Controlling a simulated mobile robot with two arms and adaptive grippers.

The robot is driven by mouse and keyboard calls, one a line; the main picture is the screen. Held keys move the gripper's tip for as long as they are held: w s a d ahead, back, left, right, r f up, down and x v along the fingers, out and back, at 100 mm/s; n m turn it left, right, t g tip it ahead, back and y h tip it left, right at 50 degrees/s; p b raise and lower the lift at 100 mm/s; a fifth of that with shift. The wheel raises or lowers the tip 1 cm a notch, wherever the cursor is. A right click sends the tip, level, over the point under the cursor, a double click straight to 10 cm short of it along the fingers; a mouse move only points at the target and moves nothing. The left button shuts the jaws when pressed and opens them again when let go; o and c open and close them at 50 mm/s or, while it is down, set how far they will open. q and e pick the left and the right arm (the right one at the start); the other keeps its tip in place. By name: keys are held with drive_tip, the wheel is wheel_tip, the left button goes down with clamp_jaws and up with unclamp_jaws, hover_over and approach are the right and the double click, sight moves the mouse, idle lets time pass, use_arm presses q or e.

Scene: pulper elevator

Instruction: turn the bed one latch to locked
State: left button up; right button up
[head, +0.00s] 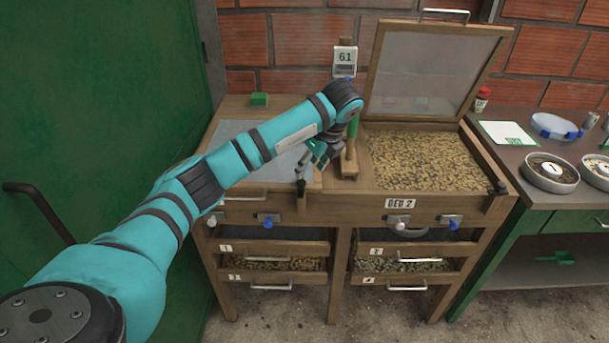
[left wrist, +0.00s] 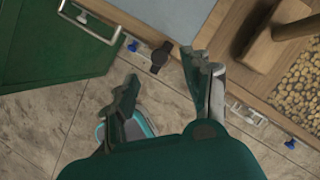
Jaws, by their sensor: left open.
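The bed one latch (head: 301,189) is a small dark knob at the front right corner of bed one's closed, pale see-through lid (head: 238,150). In the left wrist view the latch (left wrist: 160,58) shows as a dark round cap with a short tab, just beyond my fingertips. I cannot tell whether it is locked. My left gripper (head: 311,163) is open and empty, just above and behind the latch in the head view. Its fingers (left wrist: 163,73) stand wide apart on either side of the latch in the wrist view. No contact shows. My right gripper is not in view.
A wooden rake (head: 349,165) with a green handle stands right beside my gripper. Bed two's lid (head: 432,70) is raised over its beans. A blue-knobbed switch (head: 267,221) and drawer handles stick out in front. A green door (head: 95,100) is at left.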

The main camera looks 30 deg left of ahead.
use_arm(q)
drive_tip(key=v, duration=0.6)
drive_tip(key=shift+f, duration=0.1)
